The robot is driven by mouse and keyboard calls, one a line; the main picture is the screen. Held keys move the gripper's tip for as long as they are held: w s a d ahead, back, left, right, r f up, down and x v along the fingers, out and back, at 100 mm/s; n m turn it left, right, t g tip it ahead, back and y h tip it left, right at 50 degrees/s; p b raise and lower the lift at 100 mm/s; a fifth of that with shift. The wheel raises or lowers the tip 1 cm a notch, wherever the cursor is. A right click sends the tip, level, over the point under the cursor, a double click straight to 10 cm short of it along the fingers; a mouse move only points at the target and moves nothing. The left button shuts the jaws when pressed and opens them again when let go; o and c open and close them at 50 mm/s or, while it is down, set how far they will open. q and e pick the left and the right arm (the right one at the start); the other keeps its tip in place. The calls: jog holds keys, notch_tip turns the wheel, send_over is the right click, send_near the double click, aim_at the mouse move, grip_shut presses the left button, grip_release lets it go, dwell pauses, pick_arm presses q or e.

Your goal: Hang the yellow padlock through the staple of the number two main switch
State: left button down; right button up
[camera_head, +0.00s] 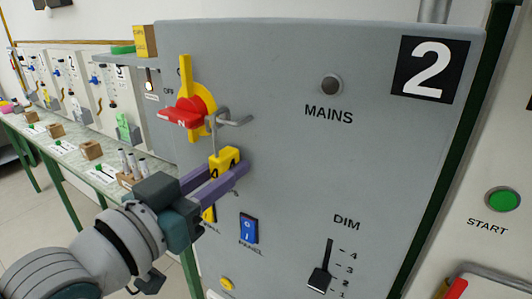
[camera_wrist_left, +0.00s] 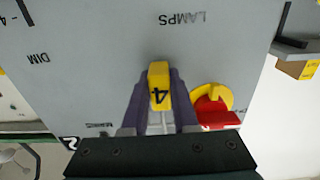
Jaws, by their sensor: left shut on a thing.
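The yellow padlock (camera_head: 225,158), marked 4, is upright with its grey shackle on top. My left gripper (camera_head: 226,166) is shut on its body, with one purple finger on each side. The grey staple (camera_head: 236,121) sticks out of the number two panel (camera_head: 290,150), right beside the red and yellow main switch (camera_head: 190,105). The shackle overlaps the staple in the head view; I cannot tell whether it passes through. In the left wrist view, the padlock (camera_wrist_left: 159,88) sits between the fingers, and the switch (camera_wrist_left: 211,105) is to its right. My right gripper is not in view.
A yellow block (camera_head: 145,41) stands on a ledge left of the panel. Below the padlock are a blue panel switch (camera_head: 248,228) and a DIM slider (camera_head: 320,278). A green START button (camera_head: 502,199) is at right. Benches with small items run along the left.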

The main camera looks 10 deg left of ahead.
pick_arm(q)
jog(key=c, duration=0.6)
grip_release()
jog(key=s+a+f+n+g+y+b, duration=0.1)
jog(key=s+a+f+g+y, duration=0.2)
jog(key=s, duration=0.5)
jog(key=s+f+g+y, duration=0.1)
jog(key=s+f+g, duration=0.35)
jog(key=s, duration=0.35)
jog(key=s+a+f+n+g+y+b, duration=0.1)
jog(key=s+a+f+g+y, duration=0.15)
jog(key=s+g, duration=0.45)
jog(key=s+r+t+p, duration=0.1)
jog(key=s+r+p, duration=0.2)
jog(key=r+p, duration=1.5)
jog(key=shift+r, duration=0.2)
